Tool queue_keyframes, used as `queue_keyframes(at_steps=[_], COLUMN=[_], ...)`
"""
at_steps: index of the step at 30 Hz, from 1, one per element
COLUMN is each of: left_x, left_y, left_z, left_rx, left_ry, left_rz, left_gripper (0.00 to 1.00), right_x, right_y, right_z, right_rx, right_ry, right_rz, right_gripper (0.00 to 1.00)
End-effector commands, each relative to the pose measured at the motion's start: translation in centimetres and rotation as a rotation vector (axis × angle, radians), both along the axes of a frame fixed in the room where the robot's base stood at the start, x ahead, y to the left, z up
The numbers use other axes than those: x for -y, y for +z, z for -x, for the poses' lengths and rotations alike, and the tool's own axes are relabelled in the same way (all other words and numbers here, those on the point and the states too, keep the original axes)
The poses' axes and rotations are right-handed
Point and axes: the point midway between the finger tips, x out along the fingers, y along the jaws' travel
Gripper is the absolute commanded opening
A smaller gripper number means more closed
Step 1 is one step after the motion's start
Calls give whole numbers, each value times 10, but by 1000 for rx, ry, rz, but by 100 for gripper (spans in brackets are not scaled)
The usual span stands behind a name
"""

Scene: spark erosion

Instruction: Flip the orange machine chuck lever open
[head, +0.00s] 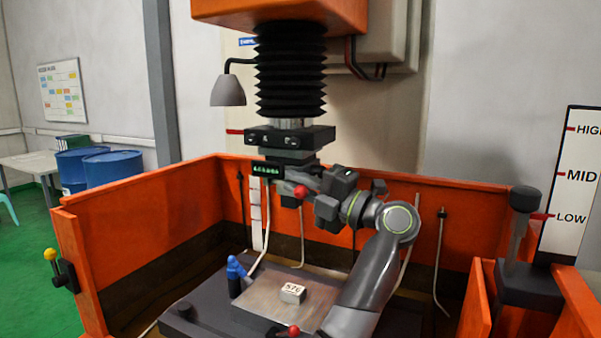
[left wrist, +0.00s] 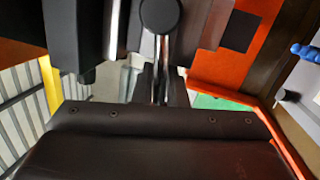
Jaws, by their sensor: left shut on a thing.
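The machine chuck (head: 290,138) hangs below the black bellows, over the tank. A lever with a red ball knob (head: 300,191) shows just under it. My left gripper (head: 318,195) is at the lever, right of the red knob, and is shut on the lever. The fingers partly hide the lever, so I cannot tell its exact angle. In the left wrist view a metal rod (left wrist: 161,75) and a dark round end (left wrist: 160,15) show close ahead of the gripper body. My right gripper is not in view.
Below, a plate (head: 262,301) bears a small block marked 576 (head: 292,293) and stands beside a blue nozzle (head: 236,268). Another red knob (head: 294,330) is at the front. Orange tank walls (head: 150,225) surround the work area. A grey lamp (head: 228,90) hangs left of the bellows.

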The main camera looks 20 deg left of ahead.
Motion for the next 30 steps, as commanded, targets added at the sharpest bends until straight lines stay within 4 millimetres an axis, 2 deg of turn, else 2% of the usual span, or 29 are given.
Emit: queue_keyframes(at_steps=[1,9,25,26,30], left_x=[-1,-1,-1,-1,-1], left_y=[7,11,10,10,10], left_z=[2,2,2,2,1], left_rx=[-23,-115,-135,-135,-135], left_ry=[6,6,5,5,4], left_rz=[2,-4,-5,-5,-6], left_gripper=[0,0,0,15,33], right_x=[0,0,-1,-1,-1], right_y=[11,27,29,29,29], right_z=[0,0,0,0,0], right_rx=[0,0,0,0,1], right_ry=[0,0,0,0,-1], right_rz=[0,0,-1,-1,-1], right_gripper=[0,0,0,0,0])
